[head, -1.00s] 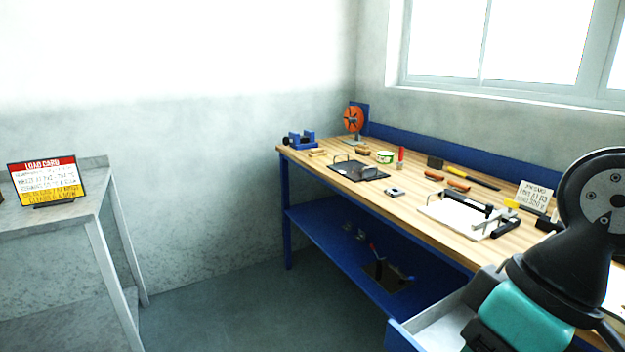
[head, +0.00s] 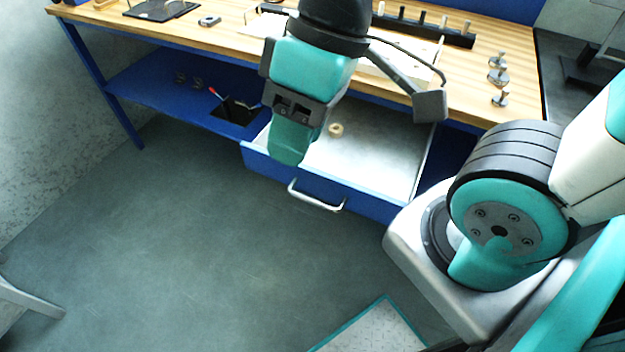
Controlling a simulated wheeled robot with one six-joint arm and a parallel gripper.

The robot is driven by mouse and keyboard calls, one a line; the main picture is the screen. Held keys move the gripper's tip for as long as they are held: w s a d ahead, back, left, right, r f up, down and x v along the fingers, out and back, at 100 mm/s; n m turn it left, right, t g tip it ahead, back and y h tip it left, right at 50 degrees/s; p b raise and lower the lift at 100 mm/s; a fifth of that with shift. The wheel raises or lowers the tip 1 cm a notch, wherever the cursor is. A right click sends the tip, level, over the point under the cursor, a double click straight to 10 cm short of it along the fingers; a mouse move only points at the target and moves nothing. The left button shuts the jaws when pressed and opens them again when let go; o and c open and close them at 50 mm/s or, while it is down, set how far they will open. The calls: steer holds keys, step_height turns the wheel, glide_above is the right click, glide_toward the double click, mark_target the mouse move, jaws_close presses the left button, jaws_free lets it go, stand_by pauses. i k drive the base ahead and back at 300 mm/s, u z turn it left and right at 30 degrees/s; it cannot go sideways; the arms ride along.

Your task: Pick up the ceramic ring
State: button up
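The ceramic ring (head: 336,129) is a small tan ring lying on the pale floor of the open drawer, towards its back left. The drawer (head: 270,168) is blue-fronted with a silver handle and is pulled out under the bench. My gripper (head: 289,148) points down above the left part of the drawer, to the left of the ring in the picture. It is apart from the ring, and nothing is seen held in it. Its fingertips cannot be made out clearly, so its opening cannot be told.
The wooden bench top (head: 235,40) is above and behind the drawer. A black rack (head: 425,28) and several metal weights (head: 499,76) stand on it. A blue lower shelf (head: 160,85) is to the drawer's left. The floor (head: 190,230) in front is clear.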

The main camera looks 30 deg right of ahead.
mark_target(335, 130)
steer(key=z, duration=0.05)
steer(key=k, duration=0.55)
steer(key=u, duration=0.9)
steer(key=i, duration=1.25)
steer(key=z, duration=0.75)
